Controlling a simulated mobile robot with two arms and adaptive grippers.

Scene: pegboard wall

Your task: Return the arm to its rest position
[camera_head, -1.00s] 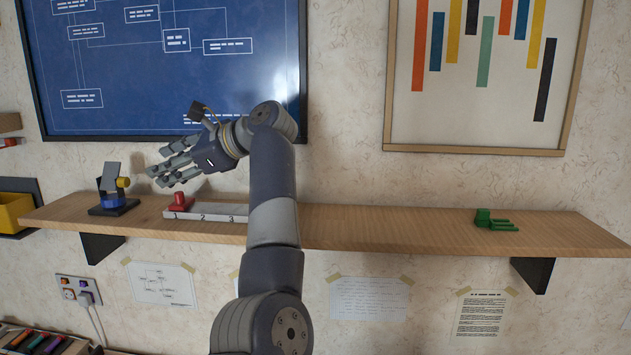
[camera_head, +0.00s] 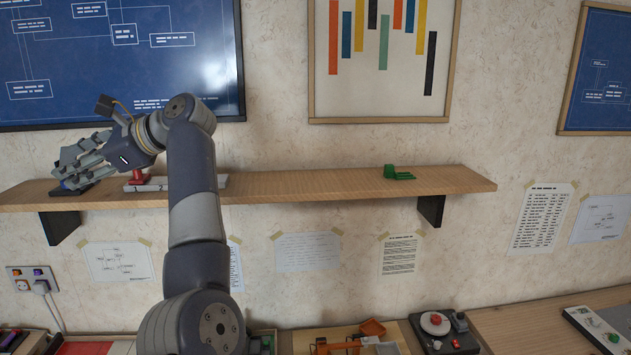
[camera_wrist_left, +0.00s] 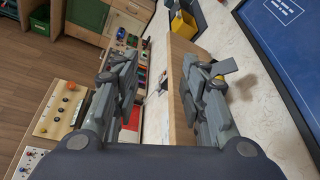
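My left gripper (camera_head: 72,166) is raised at the left end of the wooden wall shelf (camera_head: 310,187), with my arm bending up in front of the shelf. In the left wrist view, its two fingers (camera_wrist_left: 160,88) stand apart with nothing between them. In the head view the fingers overlap a dark-based stand (camera_head: 66,191) on the shelf and hide most of it. My right gripper is in neither view.
A red piece (camera_head: 138,176) stands on a white numbered strip (camera_head: 155,185), partly behind my arm. A green piece (camera_head: 398,173) lies farther right on the shelf. Below, a worktop holds an orange part (camera_head: 372,327) and a black device (camera_head: 440,335). The shelf's right half is mostly clear.

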